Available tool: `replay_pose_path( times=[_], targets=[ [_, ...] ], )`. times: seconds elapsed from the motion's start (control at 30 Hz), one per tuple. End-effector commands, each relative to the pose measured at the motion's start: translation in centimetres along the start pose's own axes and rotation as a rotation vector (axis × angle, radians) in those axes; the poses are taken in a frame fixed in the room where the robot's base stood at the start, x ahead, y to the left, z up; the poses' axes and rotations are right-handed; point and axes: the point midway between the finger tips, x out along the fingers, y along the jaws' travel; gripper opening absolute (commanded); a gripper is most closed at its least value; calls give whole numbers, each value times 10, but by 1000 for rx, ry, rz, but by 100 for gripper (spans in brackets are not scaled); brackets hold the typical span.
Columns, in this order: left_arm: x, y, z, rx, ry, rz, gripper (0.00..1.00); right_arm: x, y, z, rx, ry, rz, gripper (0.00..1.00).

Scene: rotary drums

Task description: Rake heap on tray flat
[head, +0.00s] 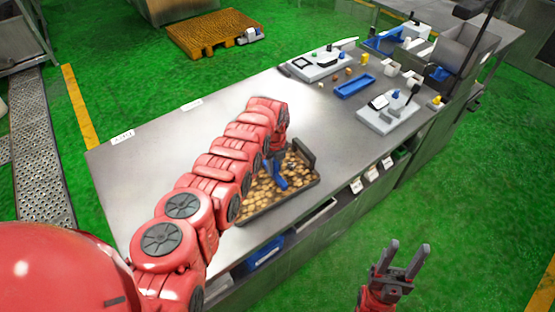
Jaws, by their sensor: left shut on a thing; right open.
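A dark tray (300,194) lies on the steel table near its front edge, with a layer of tan-brown pieces (262,198) spread in it. My red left arm reaches over the tray from the left and hides its left side. My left gripper (275,163) is over the back part of the tray, shut on a blue tool (281,184), seemingly the rake. The tool's lower end is down at the pieces; whether it touches the tray floor cannot be told. My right gripper (403,258) is open and empty, in front of the table over the green floor.
The steel table (135,180) is bare left of my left arm. Weighing scales (318,63), (388,112), a blue tray (354,86) and small items stand at its far right. A blue bin (264,254) sits on the shelf below. A wooden pallet (212,34) lies on the floor behind.

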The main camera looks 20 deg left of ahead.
Motion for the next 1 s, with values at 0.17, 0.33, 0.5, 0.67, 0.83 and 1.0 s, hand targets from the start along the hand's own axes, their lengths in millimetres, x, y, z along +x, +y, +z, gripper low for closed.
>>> replay_pose_path(
  times=[0.17,0.33,0.5,0.67,0.83,1.0],
  targets=[
    [-7,8,0,-1,-1,-2,0,26,1,-4,0,0,0,50],
    [-6,20,0,-2,1,1,0,44,2,-7,0,0,0,50],
    [-6,30,0,-1,1,-1,0,63,3,-11,0,0,0,50],
    [-2,42,2,-8,2,-3,0,70,3,-12,0,0,0,50],
    [-1,57,2,-8,3,-5,0,70,4,-12,0,0,0,50],
    [-4,75,0,0,-1,-2,0,78,4,-13,0,0,0,50]
  ],
)
